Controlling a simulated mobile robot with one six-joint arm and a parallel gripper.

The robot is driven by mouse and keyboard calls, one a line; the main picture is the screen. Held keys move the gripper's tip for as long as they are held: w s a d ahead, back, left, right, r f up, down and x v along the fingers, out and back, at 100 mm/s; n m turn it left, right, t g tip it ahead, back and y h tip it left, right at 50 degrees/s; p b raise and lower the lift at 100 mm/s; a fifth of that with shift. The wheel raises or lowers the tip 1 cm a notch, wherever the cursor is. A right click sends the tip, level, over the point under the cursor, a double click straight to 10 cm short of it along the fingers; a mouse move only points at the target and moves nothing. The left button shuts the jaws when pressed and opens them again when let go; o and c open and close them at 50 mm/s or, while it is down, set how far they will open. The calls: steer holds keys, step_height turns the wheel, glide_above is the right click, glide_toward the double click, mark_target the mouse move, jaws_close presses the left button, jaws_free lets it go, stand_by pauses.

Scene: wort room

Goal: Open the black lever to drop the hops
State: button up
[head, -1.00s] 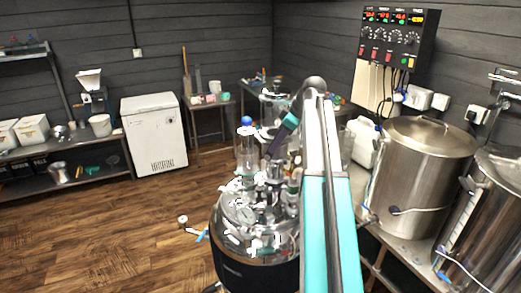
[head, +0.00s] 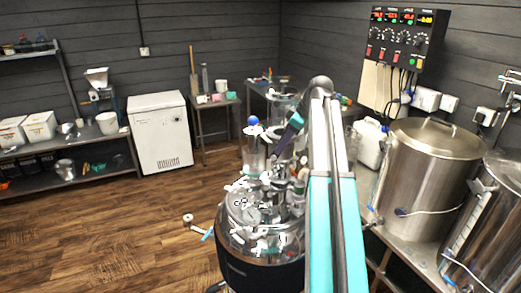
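A steel vessel (head: 255,215) with a dark lower body stands in front of me, its lid crowded with clamps, a round gauge and fittings. A clear upright cylinder (head: 254,158) with a blue ball-like top rises from the lid. I cannot pick out the black lever among the fittings. My arm reaches up and bends over toward the vessel. My gripper (head: 275,167) is small among the fittings beside the clear cylinder. I cannot tell whether its fingers are open or touch anything.
Large steel kettles (head: 430,175) stand on a bench at the right, below a control box (head: 403,38). A white chest freezer (head: 161,134) and a shelf (head: 65,148) stand at the back left. A blue-handled valve (head: 207,233) sticks out left of the vessel. Wooden floor (head: 110,230) at the left is clear.

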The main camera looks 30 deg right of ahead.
steer(key=shift+d, duration=0.15)
steer(key=shift+s+d+r, duration=0.3)
steer(key=shift+s+r, duration=0.05)
steer(key=shift+r, duration=0.2)
steer(key=b+v, duration=0.4)
steer(key=v, duration=0.8)
steer(key=shift+a+r, duration=0.2)
steer(key=shift+r, duration=0.1)
